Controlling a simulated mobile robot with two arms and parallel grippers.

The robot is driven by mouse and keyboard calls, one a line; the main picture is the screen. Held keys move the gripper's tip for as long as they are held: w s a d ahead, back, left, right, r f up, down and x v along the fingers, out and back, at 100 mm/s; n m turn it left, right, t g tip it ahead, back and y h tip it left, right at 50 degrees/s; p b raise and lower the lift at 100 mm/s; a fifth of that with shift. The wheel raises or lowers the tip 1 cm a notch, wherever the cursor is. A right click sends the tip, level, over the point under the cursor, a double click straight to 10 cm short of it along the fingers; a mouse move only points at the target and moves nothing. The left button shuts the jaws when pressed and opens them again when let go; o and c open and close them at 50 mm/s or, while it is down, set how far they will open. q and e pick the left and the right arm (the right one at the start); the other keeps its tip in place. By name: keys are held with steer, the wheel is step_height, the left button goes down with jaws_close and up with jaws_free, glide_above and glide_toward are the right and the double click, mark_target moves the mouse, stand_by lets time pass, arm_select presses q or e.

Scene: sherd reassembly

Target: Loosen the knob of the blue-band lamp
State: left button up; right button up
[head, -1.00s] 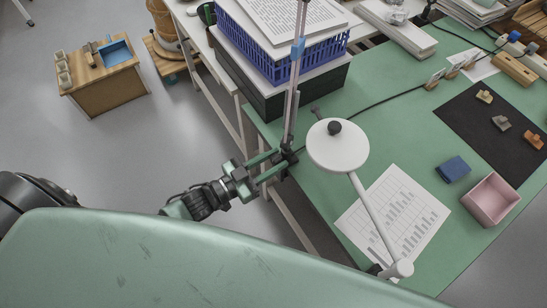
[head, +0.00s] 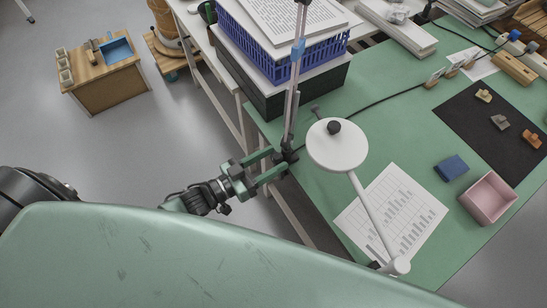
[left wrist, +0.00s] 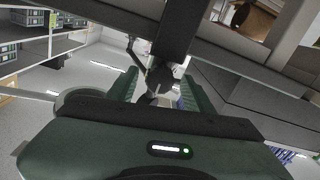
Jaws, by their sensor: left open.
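The blue-band lamp shows in the head view as an upright thin post (head: 291,112) with a blue band (head: 297,50). It stands at the left edge of the green table. Its dark knob (head: 289,154) is low on the post. My left gripper (head: 280,160) is open, its two green fingers pointing at the knob from the left. In the left wrist view the fingers (left wrist: 160,92) stand on either side of a dark knob-like part (left wrist: 161,76), with gaps visible beside it. A dark post (left wrist: 178,30) rises behind it. My right gripper is not in view.
A white round lamp head (head: 337,148) on a white arm (head: 372,217) is close right of the post. A blue basket (head: 320,56) on a dark box (head: 285,96) stands behind. A printed chart (head: 410,215), blue block (head: 452,168) and pink box (head: 489,198) lie rightward.

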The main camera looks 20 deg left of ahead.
arm_select(q)
steer(key=v, duration=0.7)
steer(key=shift+b, duration=0.35)
